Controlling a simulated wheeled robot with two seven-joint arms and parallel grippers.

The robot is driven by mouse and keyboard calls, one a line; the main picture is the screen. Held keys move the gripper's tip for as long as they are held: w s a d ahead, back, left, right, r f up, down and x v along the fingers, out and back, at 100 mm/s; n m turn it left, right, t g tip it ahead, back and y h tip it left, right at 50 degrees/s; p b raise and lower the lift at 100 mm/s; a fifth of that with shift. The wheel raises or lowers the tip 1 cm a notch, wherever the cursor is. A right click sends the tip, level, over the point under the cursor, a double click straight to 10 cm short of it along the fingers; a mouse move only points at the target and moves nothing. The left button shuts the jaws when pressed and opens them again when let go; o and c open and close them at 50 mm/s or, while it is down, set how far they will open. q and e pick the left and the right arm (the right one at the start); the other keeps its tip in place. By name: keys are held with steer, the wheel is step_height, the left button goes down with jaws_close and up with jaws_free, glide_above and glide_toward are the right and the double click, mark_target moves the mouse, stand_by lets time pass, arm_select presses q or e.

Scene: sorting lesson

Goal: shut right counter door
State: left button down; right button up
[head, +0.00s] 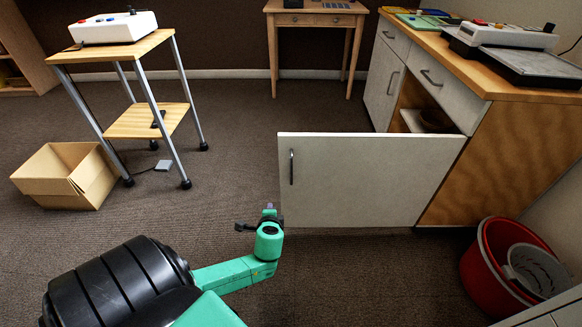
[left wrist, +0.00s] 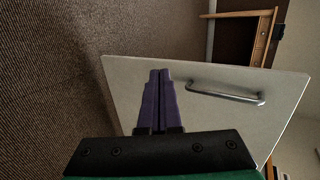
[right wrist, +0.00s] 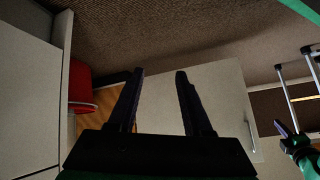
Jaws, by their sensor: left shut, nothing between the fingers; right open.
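The right counter door (head: 365,185) is a pale panel that stands swung wide open from the wooden counter (head: 505,165), with a dark bar handle (head: 291,167) near its free edge. My left gripper (head: 268,208) is just left of the door's free edge in the head view. In the left wrist view its purple fingers (left wrist: 160,100) are shut together and empty, in front of the door (left wrist: 235,115) and beside its handle (left wrist: 225,93). I cannot tell whether they touch it. My right gripper (right wrist: 160,88) is open and empty, with the door (right wrist: 200,100) beyond its fingers.
The counter's open compartment (head: 410,97) holds a dark bowl. A red bucket (head: 485,270) stands on the floor at the right. A cardboard box (head: 68,175) and a wheeled stand (head: 145,120) are at the left. The carpet between stand and door is clear.

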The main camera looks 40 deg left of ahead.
arm_select(q)
step_height(320, 180, up, 2)
steer(key=w+d+t+y+b, duration=0.2)
steer(key=t+b, duration=0.1)
steer(key=b, duration=0.1)
steer(key=t+y+b, duration=0.1)
steer(key=t+b, duration=0.2)
glide_toward(286, 152)
arm_select(e)
steer(key=w+a+r+t+y, duration=0.3)
steer(key=a+r, duration=0.1)
steer(key=a, duration=0.2)
arm_select(q)
steer(key=shift+m, duration=0.3)
steer(key=b+x, duration=0.3)
steer(key=x, duration=0.3)
steer(key=shift+w+a+b, duration=0.2)
steer(key=shift+w+b, duration=0.15)
steer(key=shift+b, duration=0.05)
arm_select(e)
steer(key=shift+m+t, duration=0.4)
steer(key=shift+m, duration=0.1)
step_height(286, 152, down, 5)
steer(key=shift+w+r, duration=0.15)
arm_select(q)
steer(key=shift+w, duration=0.1)
